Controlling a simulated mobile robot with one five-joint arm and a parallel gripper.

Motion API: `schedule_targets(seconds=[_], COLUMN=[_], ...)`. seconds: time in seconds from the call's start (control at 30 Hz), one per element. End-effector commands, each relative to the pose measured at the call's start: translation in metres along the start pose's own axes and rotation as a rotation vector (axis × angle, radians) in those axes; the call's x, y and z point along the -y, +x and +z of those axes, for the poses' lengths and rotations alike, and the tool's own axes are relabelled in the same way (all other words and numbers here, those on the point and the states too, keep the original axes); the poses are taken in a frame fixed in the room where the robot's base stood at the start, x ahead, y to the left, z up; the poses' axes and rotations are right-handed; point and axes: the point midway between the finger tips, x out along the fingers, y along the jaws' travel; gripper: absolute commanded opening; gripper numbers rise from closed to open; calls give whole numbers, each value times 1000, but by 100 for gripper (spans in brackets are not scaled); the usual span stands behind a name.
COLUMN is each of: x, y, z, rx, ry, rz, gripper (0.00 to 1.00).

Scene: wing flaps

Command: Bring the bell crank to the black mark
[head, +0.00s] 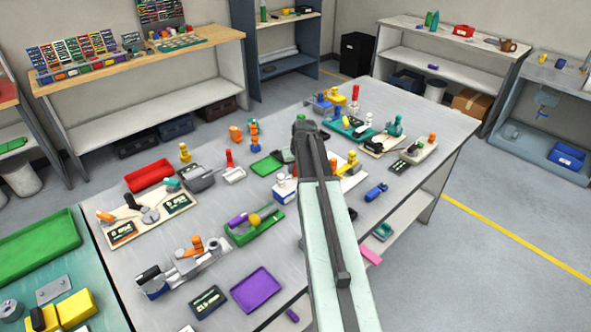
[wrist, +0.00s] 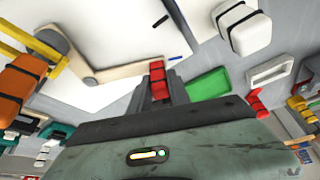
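The bell crank (wrist: 95,72) is a tan, bent, flat piece on a white board in the wrist view. One arm runs up to the left and the other ends beside a red upright grip (wrist: 158,80). My gripper (wrist: 165,88) is at this red grip, with grey finger parts close beside it; I cannot tell whether they press on it. A short black mark (wrist: 160,21) lies on the white board above. A blue mark (wrist: 178,48) lies nearer. In the head view my own arm covers the gripper tips and most of the board (head: 352,180).
In the wrist view an orange block (wrist: 25,78) and yellow parts are left, a white block (wrist: 243,28) upper right, and a green tray (wrist: 209,84) right. The grey bench (head: 330,285) carries several assemblies, including a purple tray (head: 257,289) and a red tray (head: 149,175).

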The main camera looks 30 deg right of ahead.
Motion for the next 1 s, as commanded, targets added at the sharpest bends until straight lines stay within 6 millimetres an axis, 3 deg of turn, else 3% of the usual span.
schedule_targets(seconds=[0.07, 1.0], x=[0, -2], y=[0, 0], z=[0, 1], rx=[0, 0], ry=[0, 3], rz=[0, 0], gripper=[0, 0])
